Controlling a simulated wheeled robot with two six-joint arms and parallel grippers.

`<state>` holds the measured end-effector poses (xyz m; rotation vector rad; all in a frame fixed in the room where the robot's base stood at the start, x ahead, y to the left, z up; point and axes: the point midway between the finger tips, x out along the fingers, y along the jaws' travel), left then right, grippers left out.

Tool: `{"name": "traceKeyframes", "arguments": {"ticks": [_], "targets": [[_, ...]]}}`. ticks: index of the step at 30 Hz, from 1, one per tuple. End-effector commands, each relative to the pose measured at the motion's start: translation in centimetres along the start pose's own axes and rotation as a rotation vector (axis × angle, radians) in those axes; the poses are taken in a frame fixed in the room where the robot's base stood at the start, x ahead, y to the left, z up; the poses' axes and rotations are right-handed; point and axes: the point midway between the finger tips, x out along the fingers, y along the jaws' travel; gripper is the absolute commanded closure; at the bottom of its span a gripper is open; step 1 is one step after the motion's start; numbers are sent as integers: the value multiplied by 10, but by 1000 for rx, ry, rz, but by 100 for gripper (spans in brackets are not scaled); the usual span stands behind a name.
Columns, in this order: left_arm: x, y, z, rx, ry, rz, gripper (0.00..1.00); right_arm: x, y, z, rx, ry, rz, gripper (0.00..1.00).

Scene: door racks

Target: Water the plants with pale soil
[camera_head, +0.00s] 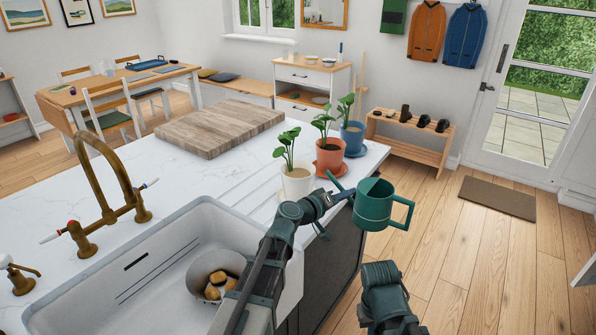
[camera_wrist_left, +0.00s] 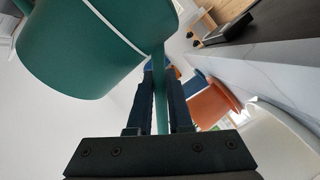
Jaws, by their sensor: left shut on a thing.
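My left gripper (camera_head: 343,195) is shut on a thin green part of the watering can (camera_head: 374,206), seemingly its spout. The can is held off the counter's edge, its handle to the right. In the left wrist view the can (camera_wrist_left: 85,45) fills the upper left, and the fingers (camera_wrist_left: 160,85) close on a green strip. Three potted plants stand in a row: a white pot (camera_head: 297,184) with pale-looking soil, a terracotta pot (camera_head: 329,160), and a blue pot (camera_head: 352,139). Soil tone in the latter two is hard to judge. My right gripper is not visible.
The white counter (camera_head: 225,178) holds a wooden board (camera_head: 220,127), a brass tap (camera_head: 105,195) and a sink (camera_head: 150,265) with a bowl (camera_head: 212,270) in it. The wooden floor (camera_head: 470,260) to the right is open. A shoe bench (camera_head: 410,140) and a doormat (camera_head: 497,197) lie beyond.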

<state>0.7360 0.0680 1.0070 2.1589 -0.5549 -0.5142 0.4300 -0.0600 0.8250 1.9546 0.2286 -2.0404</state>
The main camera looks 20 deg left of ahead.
Motion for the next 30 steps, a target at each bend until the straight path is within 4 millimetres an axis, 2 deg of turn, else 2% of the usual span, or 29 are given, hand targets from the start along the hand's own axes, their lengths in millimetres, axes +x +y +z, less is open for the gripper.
{"name": "traceKeyframes", "arguments": {"ticks": [21,30], "targets": [[-8,10,-29,-297,4,92,100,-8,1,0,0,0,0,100],[-9,10,-30,-321,3,98,100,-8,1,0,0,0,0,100]]}}
